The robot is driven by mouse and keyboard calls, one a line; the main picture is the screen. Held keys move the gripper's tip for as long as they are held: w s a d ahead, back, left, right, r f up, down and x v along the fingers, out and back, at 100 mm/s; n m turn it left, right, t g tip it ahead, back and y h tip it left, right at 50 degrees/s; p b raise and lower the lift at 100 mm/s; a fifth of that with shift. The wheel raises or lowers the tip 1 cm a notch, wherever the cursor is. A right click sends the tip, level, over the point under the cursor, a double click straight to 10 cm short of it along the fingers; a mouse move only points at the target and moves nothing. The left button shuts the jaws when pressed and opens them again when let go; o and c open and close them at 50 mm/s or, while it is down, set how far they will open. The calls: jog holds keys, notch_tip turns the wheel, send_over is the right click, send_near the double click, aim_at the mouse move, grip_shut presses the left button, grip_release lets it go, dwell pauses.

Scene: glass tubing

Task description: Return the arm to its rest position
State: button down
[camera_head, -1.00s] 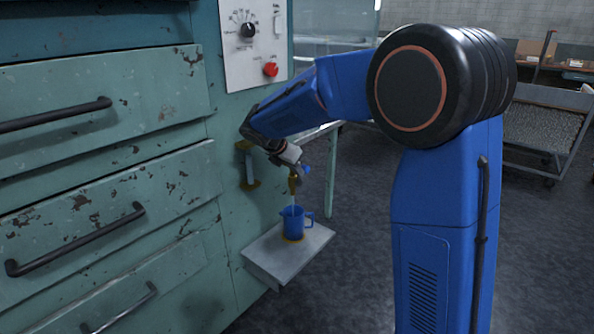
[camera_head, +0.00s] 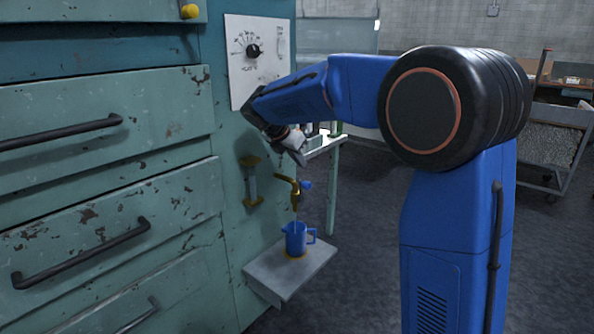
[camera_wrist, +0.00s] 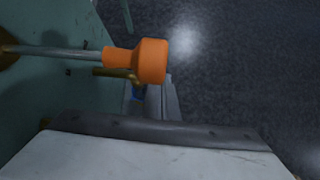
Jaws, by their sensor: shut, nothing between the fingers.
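My arm reaches from the right toward the green cabinet in the head view. My gripper (camera_head: 300,156) hangs at its end, above and near the brass tap (camera_head: 294,187), apart from it. The fingers are small there, with nothing seen held. In the wrist view, a pale grey part with a dark edge fills the bottom, and the fingertips cannot be made out. An orange knob (camera_wrist: 150,61) on a metal rod juts from the green wall ahead of it. A blue jug (camera_head: 296,240) stands upright under the tap; a thin pale line runs down into it.
The jug's grey shelf (camera_head: 270,272) sticks out from the cabinet. A dial panel (camera_head: 255,62) is beside my forearm, and a gauge tube (camera_head: 251,182) is left of the tap. Drawers with black handles (camera_head: 70,130) line the left. A cart (camera_head: 553,135) stands back right.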

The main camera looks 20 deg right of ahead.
jog(key=shift+d+r, duration=0.1)
dwell(0.3)
jog(key=s+d+f+m+y, duration=0.1)
jog(key=s+d+m+y, duration=0.15)
jog(key=s+m, duration=0.7)
jog(key=s+d+m+y, duration=0.1)
jog(key=s+d+m, duration=0.25)
jog(key=s, duration=1.25)
jog(key=s+f+m+y, duration=0.1)
jog(key=s+f+m, duration=0.4)
jog(key=s, duration=0.5)
jog(key=s+a+f+m+y, duration=0.1)
jog(key=s+f+m, duration=0.4)
jog(key=s, duration=0.5)
jog(key=shift+s+a+m, duration=0.25)
jog(key=shift+m, duration=0.65)
